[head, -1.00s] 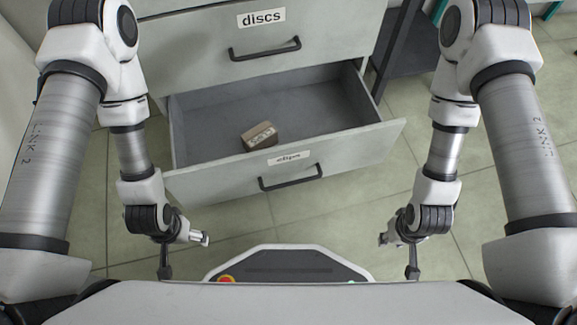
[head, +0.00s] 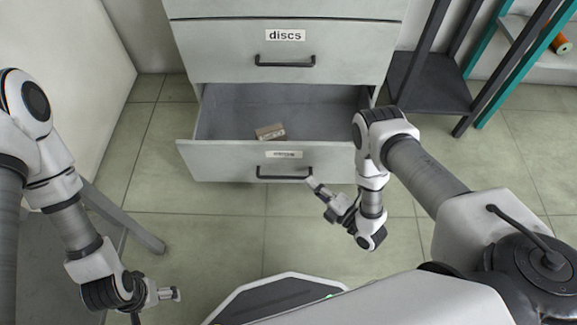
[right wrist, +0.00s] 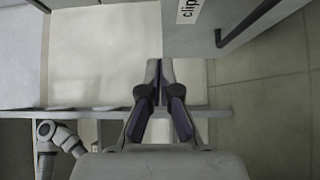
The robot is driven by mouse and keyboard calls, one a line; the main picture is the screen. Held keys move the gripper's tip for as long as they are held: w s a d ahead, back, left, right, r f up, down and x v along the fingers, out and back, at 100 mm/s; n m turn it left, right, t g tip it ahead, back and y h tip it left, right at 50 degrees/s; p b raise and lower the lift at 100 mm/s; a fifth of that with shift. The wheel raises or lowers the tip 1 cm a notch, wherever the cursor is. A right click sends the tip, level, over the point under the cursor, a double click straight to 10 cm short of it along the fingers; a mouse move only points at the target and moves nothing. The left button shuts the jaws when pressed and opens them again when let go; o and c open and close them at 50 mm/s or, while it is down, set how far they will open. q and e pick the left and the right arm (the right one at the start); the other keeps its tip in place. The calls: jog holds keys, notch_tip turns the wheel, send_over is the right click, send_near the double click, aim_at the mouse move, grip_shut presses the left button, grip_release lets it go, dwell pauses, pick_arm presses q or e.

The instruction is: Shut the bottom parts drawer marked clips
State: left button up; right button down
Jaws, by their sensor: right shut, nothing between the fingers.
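The bottom drawer (head: 215,163) is pulled out of the grey cabinet, with a dark bar handle (head: 284,177) and a small label on its front. The label reads "clip" before the edge cuts it off in the right wrist view (right wrist: 187,9). A small brown box (head: 270,132) lies inside the drawer. My right gripper (head: 311,182) is shut and empty, by the right end of the handle; contact is unclear. In the right wrist view its fingertips (right wrist: 158,64) are together beside the drawer front's edge. My left gripper (head: 174,294) is low at left, away from the drawer; its jaws are too small to judge.
The drawer marked discs (head: 345,45) above is shut. A dark shelf stand (head: 430,85) and a teal-framed rack (head: 515,65) stand to the right. A grey metal frame (head: 135,225) is at the left. The tiled floor before the drawer is open.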

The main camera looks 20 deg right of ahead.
jog(key=b, duration=0.4)
send_near(285, 145)
jog(key=w+a, duration=0.2)
jog(key=a, duration=0.3)
jog(key=w, duration=0.1)
jog(key=w+d+b, duration=0.1)
jog(key=w, duration=0.1)
jog(key=shift+f, duration=0.15)
jog(key=shift+w+d, duration=0.1)
jog(key=shift+w, duration=0.25)
jog(key=shift+w+d, duration=0.15)
jog(key=shift+w, duration=0.3)
jog(key=w+d+b, duration=0.3)
jog(key=w+b, duration=0.3)
jog(key=w, duration=0.4)
jog(key=w+d+b, duration=0.3)
jog(key=w+b, duration=0.3)
jog(key=w, duration=0.4)
jog(key=shift+w+d, duration=0.2)
jog(key=shift+d, duration=0.15)
